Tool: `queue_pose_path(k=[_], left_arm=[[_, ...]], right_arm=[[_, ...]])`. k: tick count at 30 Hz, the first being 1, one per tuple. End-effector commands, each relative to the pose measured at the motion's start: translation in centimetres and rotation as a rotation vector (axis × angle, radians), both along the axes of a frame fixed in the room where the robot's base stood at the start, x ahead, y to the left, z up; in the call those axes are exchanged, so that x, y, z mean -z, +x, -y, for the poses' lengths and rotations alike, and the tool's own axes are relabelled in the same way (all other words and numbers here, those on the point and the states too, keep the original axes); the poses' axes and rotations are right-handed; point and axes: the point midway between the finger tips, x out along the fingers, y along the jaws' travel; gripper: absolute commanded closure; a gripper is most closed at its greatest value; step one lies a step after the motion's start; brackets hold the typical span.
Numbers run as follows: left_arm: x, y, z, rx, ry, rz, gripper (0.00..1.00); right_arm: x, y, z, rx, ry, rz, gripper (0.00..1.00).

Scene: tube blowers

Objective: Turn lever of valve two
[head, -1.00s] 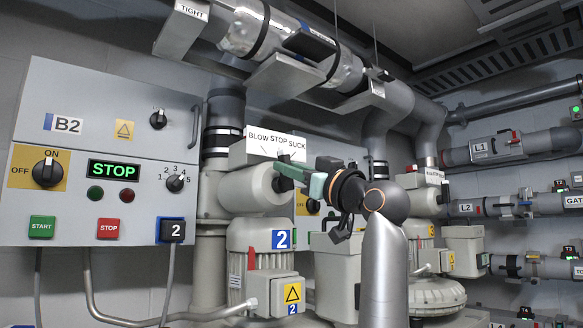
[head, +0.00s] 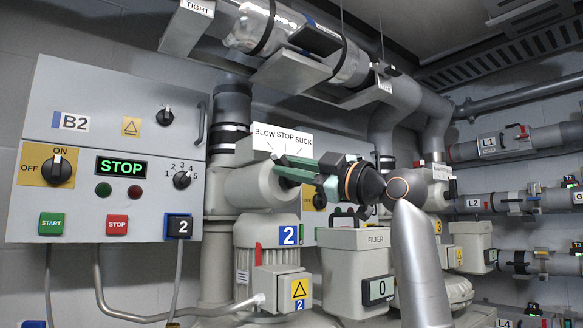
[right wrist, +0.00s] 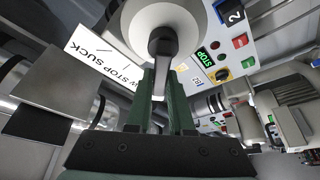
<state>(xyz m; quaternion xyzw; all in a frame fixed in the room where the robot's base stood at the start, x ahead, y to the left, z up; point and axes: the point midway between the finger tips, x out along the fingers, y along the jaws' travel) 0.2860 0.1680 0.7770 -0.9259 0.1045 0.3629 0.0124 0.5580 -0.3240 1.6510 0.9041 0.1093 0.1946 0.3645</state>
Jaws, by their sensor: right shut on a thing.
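Valve two is the pale grey cylindrical housing (head: 235,190) above the blue "2" plate, under a white BLOW STOP SUCK sign (head: 283,139). My right gripper (head: 284,170) reaches in from the right with its green fingers at the housing's end face. In the right wrist view the gripper (right wrist: 162,80) is shut on the dark lever (right wrist: 161,45), whose hub sits on the round white end face (right wrist: 165,12). In the head view the fingers mostly hide the lever, so I cannot tell which mark it points at. My left gripper is not in view.
A grey control panel B2 (head: 110,85) with knobs, buttons and a green STOP display stands at the left. A filter box (head: 345,260) showing 0 stands below my right arm. Large pipes (head: 330,50) run overhead, and smaller pipes line the right.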

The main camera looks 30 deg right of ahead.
Motion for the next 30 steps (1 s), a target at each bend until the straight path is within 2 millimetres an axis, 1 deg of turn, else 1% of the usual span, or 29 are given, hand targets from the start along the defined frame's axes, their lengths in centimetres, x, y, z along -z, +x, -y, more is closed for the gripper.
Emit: queue_pose_path(k=[12, 13, 18, 21, 28, 30], left_arm=[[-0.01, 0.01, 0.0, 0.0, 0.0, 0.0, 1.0], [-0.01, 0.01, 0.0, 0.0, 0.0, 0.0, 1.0], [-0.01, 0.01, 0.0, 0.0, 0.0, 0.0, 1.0], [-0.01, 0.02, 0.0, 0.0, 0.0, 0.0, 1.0], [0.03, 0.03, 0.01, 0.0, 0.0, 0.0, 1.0], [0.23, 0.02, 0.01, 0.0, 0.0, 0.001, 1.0]], right_arm=[[-0.11, -0.09, -0.04, -0.001, -0.008, 0.004, 1.0], [-0.11, -0.09, -0.04, -0.001, -0.008, 0.004, 0.79], [-0.09, -0.07, -0.05, -0.002, -0.007, 0.003, 0.6], [-0.06, -0.05, -0.05, -0.001, -0.007, 0.003, 0.5], [0.01, -0.06, -0.02, -0.001, -0.008, 0.001, 0.5], [0.15, -0.34, 0.09, 0.0, -0.007, 0.002, 0.5]])
